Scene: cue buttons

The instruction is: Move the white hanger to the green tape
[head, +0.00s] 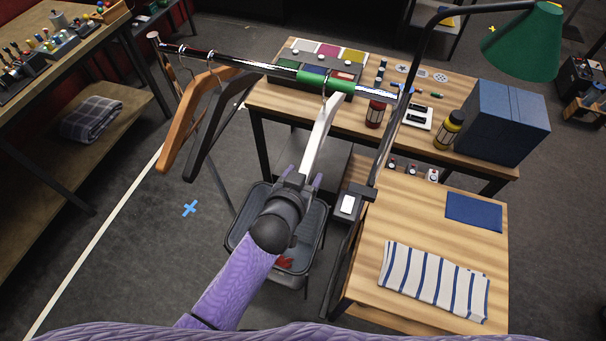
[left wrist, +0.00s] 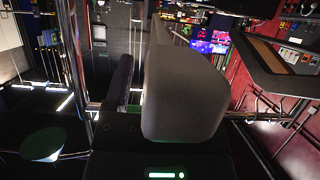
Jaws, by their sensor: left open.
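The white hanger (head: 320,135) hangs from the rail, its hook at the green tape (head: 325,83) wrapped around the rail. It is seen nearly edge-on, its lower end close to my left gripper. My left gripper (head: 301,178) is open, its purple fingers on either side of the hanger's lower end; I cannot tell whether they touch it. In the left wrist view a large pale shape, apparently the white hanger (left wrist: 185,95), fills the middle beside one dark finger (left wrist: 118,85); the other finger is hidden. My right gripper is not in view.
An orange-brown hanger (head: 185,120) and a black hanger (head: 210,125) hang on the rail (head: 230,62) to the left. A grey bin (head: 315,235) stands below my left gripper. A wooden table (head: 365,235) with a striped cloth (head: 435,280) is at right.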

